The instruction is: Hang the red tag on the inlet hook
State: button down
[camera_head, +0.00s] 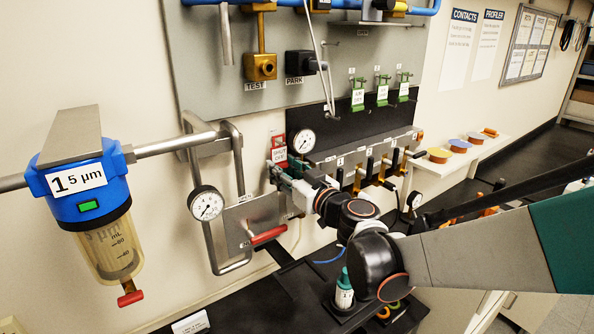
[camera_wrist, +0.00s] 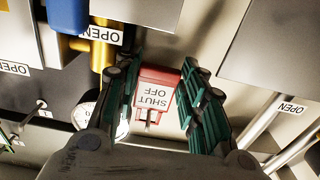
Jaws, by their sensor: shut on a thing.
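The red tag (camera_head: 279,147) has a white label reading "SHUT OFF". It is at the fingertips of my gripper (camera_head: 281,168), in front of the wall beside a round gauge. In the wrist view the red tag (camera_wrist: 157,92) lies between the two green fingers of my gripper (camera_wrist: 158,85), its label upside down in the picture. The gripper is shut on it. I cannot pick out the inlet hook in either view, and I cannot tell whether the tag touches anything behind it.
A gauge (camera_head: 304,140) is just right of the tag. Bent grey pipes with another gauge (camera_head: 206,203) and a red-handled valve (camera_head: 268,236) are to the left and below. A blue filter (camera_head: 80,185) hangs at far left.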

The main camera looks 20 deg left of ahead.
jog(key=shift+f+b, duration=0.45)
jog(key=shift+f, duration=0.05)
dwell(0.3)
jog(key=c, duration=0.9)
grip_release()
jog(key=shift+c, duration=0.2)
jog(key=shift+c, duration=0.5)
jog(key=shift+d, duration=0.15)
jog(key=v, duration=0.8)
jog(key=shift+s, duration=0.15)
